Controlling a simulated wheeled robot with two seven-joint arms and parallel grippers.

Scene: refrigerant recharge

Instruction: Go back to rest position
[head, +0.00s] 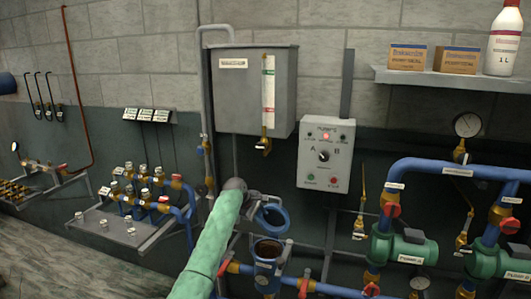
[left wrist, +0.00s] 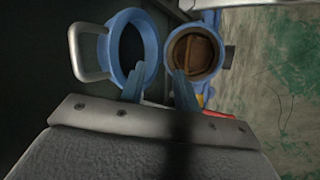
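My left arm, in a pale green sleeve, reaches up from the bottom in the head view. Its gripper (head: 262,199) is beside a round blue lid (head: 272,218), which is swung up from a blue filler pot (head: 267,263) with a brown inside. In the left wrist view the two fingers (left wrist: 159,80) stand apart with nothing held between them. The blue lid with its grey handle (left wrist: 130,45) is beyond the left finger, and the open pot (left wrist: 196,50) is beyond the right one. I cannot tell whether a finger touches either rim. My right gripper is not in view.
A grey tank (head: 253,95) and a control box (head: 326,155) hang on the wall above. Blue pipes and green pumps (head: 403,248) stand at right. A shelf (head: 450,80) holds boxes and a bottle. A valve rack (head: 140,195) stands at left, with floor before it.

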